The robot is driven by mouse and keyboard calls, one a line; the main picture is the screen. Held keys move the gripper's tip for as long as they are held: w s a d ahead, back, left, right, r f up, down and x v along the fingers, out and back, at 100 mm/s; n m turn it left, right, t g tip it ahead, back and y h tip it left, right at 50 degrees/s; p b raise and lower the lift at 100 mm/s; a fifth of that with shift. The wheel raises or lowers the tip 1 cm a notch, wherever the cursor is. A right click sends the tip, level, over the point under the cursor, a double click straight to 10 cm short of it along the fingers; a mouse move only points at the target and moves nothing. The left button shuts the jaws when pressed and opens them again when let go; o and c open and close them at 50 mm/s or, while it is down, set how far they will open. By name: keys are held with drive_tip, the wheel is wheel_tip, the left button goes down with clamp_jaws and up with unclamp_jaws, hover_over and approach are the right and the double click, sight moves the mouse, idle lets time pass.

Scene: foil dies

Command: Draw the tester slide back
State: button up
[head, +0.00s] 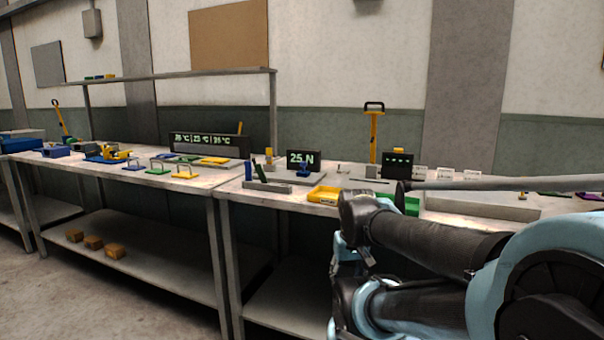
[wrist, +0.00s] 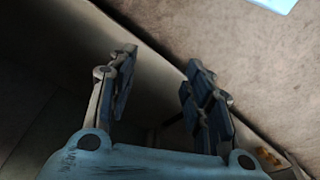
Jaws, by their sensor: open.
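The tester appears to be the unit with a dark display (head: 303,160) reading "25 N", on the right-hand bench in the head view. A small blue part (head: 304,171) sits in front of the display on a grey base; whether it is the slide I cannot tell. My gripper (wrist: 158,72) is open and empty in the wrist view, its two padded fingers apart. In the head view it hangs below my arm at the bench's front edge, partly hidden. It is well apart from the tester, which is not recognisable in the wrist view.
A yellow tray (head: 324,195) and a green block (head: 404,204) lie near the bench front. A second dark display (head: 397,165) stands to the right. Brown blocks (head: 93,242) rest on the lower left shelf.

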idle(0.4)
drive_tip(key=r, duration=0.3)
drive_tip(key=shift+w, duration=0.25)
wheel_tip(320, 180, up, 34)
drive_tip(key=n+t+y, duration=0.1)
drive_tip(key=n+t, duration=0.1)
drive_tip(key=n, duration=0.1)
hover_over(303, 162)
drive_tip(key=s+d, duration=0.2)
drive_tip(key=s, duration=0.4)
drive_tip(key=x, duration=1.6)
drive_tip(key=shift+w+a+f, duration=0.15)
drive_tip(key=shift+w+f, duration=0.1)
clamp_jaws()
